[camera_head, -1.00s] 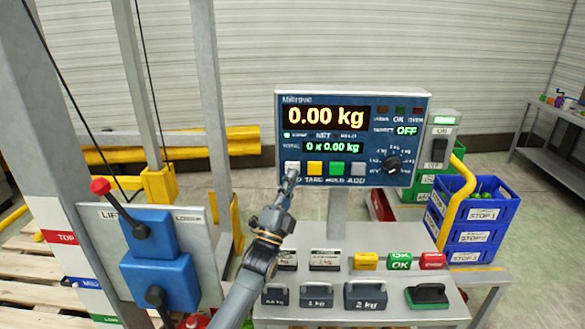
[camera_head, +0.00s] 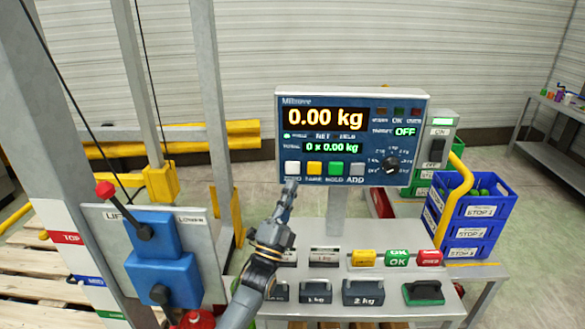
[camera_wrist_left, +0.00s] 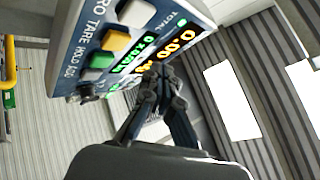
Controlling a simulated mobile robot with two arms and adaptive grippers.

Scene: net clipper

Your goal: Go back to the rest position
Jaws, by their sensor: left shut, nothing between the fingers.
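My left gripper (camera_head: 290,188) is shut and empty in the head view. Its tip is just below the white ZERO button (camera_head: 292,168) on the scale display (camera_head: 352,138), and I cannot tell how far in front of the panel it is. The display reads 0.00 kg and 0 x 0.00 kg. In the left wrist view the closed fingertips (camera_wrist_left: 160,82) show in front of the tilted display panel (camera_wrist_left: 125,45). My right gripper is in neither view.
The bench (camera_head: 330,240) below the display carries dark weights (camera_head: 362,292), coloured blocks (camera_head: 397,257) and a green-and-black block (camera_head: 423,292). Blue crates (camera_head: 470,220) stand at the right. A lift panel with a red-knobbed lever (camera_head: 105,189) stands at the left.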

